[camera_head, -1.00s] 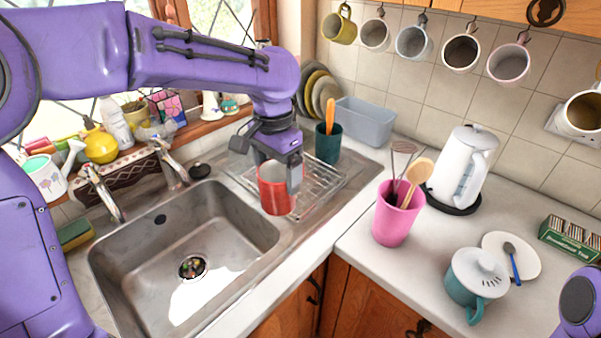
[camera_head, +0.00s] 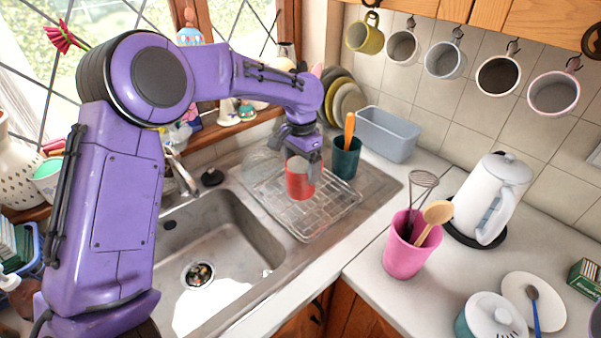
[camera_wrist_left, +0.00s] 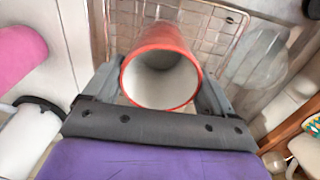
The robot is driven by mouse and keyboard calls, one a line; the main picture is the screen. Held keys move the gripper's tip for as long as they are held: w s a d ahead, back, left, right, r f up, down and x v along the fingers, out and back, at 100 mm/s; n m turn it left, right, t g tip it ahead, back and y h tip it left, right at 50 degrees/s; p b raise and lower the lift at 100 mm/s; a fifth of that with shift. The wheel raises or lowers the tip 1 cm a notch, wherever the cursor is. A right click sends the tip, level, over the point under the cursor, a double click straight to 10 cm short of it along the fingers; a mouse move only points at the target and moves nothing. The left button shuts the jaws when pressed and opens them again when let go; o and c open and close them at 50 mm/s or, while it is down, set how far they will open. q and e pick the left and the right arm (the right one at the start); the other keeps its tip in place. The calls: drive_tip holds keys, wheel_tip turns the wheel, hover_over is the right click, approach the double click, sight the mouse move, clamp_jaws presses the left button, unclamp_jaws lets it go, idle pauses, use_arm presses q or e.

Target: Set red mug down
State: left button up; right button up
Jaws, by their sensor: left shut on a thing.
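The red mug (camera_head: 300,180) is held by my left gripper (camera_head: 303,160) over the wire drying rack (camera_head: 325,215) beside the sink. In the left wrist view the mug (camera_wrist_left: 160,50) sits between the two fingers of the gripper (camera_wrist_left: 160,95), with its white inside facing the camera. The rack's wires (camera_wrist_left: 228,25) show behind it. I cannot tell whether the mug's base touches the rack. My right gripper is not in view.
The sink (camera_head: 205,240) lies left of the rack. A dark green utensil pot (camera_head: 345,160) stands close behind the mug. A grey-blue tub (camera_head: 388,135), pink pot (camera_head: 405,255) and white kettle (camera_head: 488,195) are to the right. Several mugs hang above.

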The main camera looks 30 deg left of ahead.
sight(299, 168)
use_arm(q)
drive_tip(key=f, duration=0.1)
drive_tip(key=w+a+f+p, duration=0.1)
drive_tip(key=w+a+f, duration=0.1)
drive_tip(key=shift+w+f, duration=0.2)
drive_tip(key=shift+f, duration=0.15)
wheel_tip(299, 168, down, 3)
drive_tip(key=shift+d+r+p, duration=0.1)
drive_tip(key=shift+r+p, duration=0.1)
drive_tip(key=shift+p, duration=0.8)
drive_tip(key=shift+w+f, duration=0.1)
drive_tip(key=shift+f, duration=0.15)
drive_tip(key=o, duration=1.7)
drive_tip(key=shift+f, duration=0.2)
wheel_tip(299, 168, up, 12)
drive_tip(key=b, duration=0.3)
drive_tip(key=shift+r, duration=0.25)
